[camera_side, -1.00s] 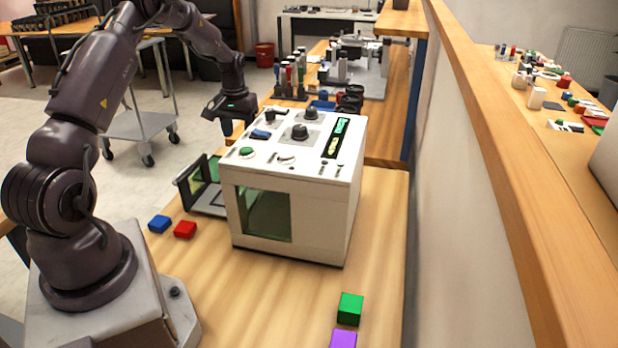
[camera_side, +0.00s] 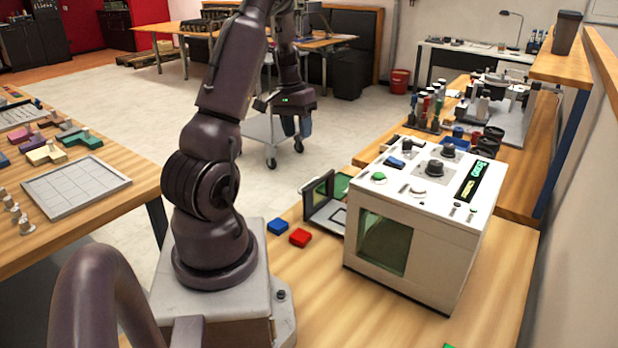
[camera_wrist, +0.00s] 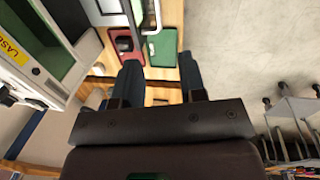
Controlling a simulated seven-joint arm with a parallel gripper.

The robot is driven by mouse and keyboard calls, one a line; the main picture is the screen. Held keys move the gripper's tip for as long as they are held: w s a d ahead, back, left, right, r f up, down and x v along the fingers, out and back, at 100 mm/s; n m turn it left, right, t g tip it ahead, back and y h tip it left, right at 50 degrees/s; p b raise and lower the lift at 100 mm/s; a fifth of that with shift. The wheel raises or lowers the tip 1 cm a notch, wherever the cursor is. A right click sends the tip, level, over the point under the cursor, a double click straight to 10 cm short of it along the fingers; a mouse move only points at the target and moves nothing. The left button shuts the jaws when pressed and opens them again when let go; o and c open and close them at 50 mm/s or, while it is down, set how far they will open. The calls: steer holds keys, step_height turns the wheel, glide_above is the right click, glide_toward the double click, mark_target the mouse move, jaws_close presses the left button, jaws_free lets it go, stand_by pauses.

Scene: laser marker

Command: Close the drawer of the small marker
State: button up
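The small marker (camera_side: 415,230) is a white box with dials, a green display and a tinted front window. Its drawer (camera_side: 327,212) stands open on the left side, pulled out with an upright dark-framed front. My gripper (camera_side: 298,127) hangs in the air behind and left of the drawer, fingers down, not touching it. In the wrist view my gripper (camera_wrist: 161,80) shows two fingers spread apart with nothing held between them. The marker (camera_wrist: 70,55) fills the left of that view.
A trolley (camera_side: 262,135) stands on the floor behind my arm. Bottles and tools are on the bench behind the marker. A side table with a tray (camera_side: 75,187) is at left.

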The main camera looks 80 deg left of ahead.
mark_target(308, 182)
steer(key=shift+m, duration=0.4)
steer(key=f, duration=0.4)
steer(key=w+d+f, duration=0.1)
steer(key=f, duration=0.3)
steer(key=w+f, duration=0.1)
steer(key=f, duration=0.4)
steer(key=shift+d, duration=0.35)
steer(key=shift+c, duration=0.2)
jaws_close()
